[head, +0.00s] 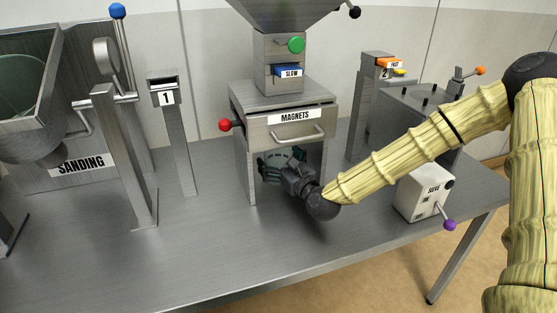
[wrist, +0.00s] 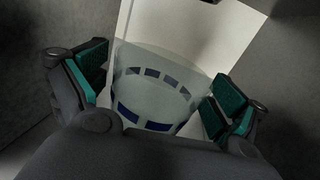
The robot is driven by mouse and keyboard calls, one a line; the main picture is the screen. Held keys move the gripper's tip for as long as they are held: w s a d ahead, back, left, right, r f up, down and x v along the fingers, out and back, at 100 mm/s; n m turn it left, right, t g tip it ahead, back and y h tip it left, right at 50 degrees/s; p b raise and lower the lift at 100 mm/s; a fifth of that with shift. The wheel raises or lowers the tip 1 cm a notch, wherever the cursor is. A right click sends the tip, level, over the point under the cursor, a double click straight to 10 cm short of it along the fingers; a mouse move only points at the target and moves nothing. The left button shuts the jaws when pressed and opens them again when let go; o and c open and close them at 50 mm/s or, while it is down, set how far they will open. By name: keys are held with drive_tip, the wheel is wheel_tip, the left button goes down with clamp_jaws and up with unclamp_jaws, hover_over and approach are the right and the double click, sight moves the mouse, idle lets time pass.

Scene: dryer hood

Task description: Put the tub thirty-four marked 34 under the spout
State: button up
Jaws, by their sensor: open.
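A translucent tub (wrist: 150,82) with a ring of dark blue marks sits between the fingers of my gripper (wrist: 158,76) in the wrist view. The fingers, with teal pads, stand open on either side of it, and I see no clear grip. No number 34 can be read on it. In the head view my gripper (head: 281,163) reaches into the opening beneath the steel box labelled MAGNETS (head: 290,117). The tub is mostly hidden there behind the gripper and in shadow. I cannot make out a spout.
The MAGNETS box stands on legs (head: 249,165) close to my gripper, with a drawer handle and red knob above. A post marked 1 (head: 168,130) is left. A white SIEVE box (head: 424,194) stands right, near my arm. The front-left table (head: 200,240) is clear.

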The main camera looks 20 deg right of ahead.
drive_tip(key=v, duration=1.2)
